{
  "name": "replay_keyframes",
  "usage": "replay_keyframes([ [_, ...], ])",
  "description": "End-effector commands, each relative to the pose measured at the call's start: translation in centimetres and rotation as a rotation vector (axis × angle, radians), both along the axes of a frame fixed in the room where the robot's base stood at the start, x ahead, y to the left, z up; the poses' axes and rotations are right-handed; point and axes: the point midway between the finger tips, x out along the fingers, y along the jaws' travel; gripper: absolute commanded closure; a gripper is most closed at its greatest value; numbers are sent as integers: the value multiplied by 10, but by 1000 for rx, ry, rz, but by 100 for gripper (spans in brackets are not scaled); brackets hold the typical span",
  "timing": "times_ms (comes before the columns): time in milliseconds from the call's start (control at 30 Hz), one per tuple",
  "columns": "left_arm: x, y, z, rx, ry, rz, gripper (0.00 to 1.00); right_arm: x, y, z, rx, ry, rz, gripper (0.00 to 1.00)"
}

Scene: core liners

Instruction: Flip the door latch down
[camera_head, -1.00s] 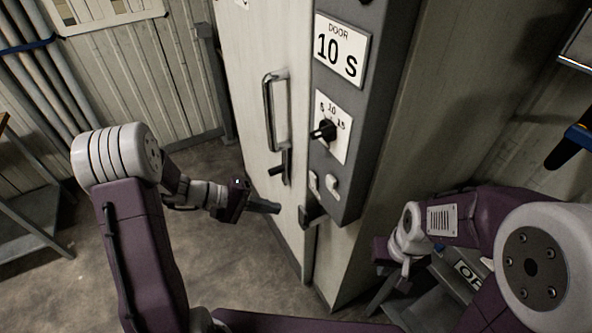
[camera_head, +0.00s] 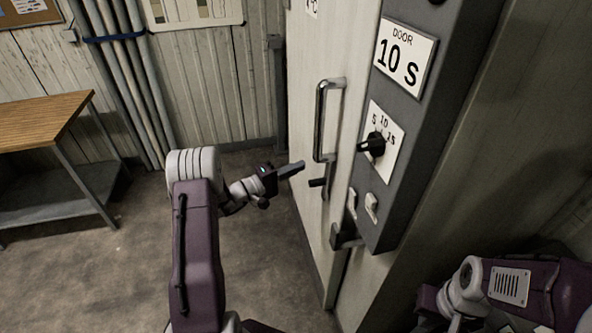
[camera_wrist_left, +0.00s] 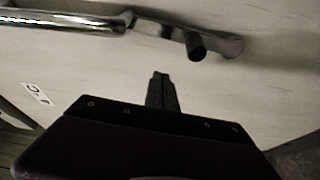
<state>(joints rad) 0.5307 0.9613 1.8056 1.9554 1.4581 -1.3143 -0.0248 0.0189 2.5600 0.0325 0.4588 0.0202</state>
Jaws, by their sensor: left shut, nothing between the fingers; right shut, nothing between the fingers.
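The pale door (camera_head: 308,75) has a chrome pull handle (camera_head: 320,120). Just below the handle a short black latch lever (camera_head: 318,183) sticks out to the left. My left gripper (camera_head: 301,166) is shut and empty, with its tips just left of the lever and slightly above it in the head view. In the left wrist view the shut fingers (camera_wrist_left: 161,78) point at the door, and the lever's black end (camera_wrist_left: 197,47) shows beyond and to the right of them, apart in the picture. Contact cannot be told. Only wrist and arm links of my right arm show; its fingers are out of frame.
A grey control panel (camera_head: 419,110) with a dial (camera_head: 374,145) and white switches stands right of the handle. A dark catch (camera_head: 341,238) sits at the door edge below. A wooden-topped table (camera_head: 40,120) stands at left. The floor between is clear.

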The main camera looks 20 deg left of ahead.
Motion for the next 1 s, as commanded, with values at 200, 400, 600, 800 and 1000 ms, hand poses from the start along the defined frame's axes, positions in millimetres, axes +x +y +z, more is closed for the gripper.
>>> replay_keyframes([
  [200,39,-31,3,0,0,-5,100,0,0,8,0,0,0,100],
  [400,31,-50,2,-3,5,0,100,0,0,17,0,0,0,100],
  [600,18,-59,-1,-2,3,0,100,0,0,19,0,0,0,100],
  [800,16,-60,-2,-1,2,0,100,0,0,19,0,0,0,100],
  [1000,16,-59,-3,1,-2,0,100,0,0,17,0,0,0,100],
])
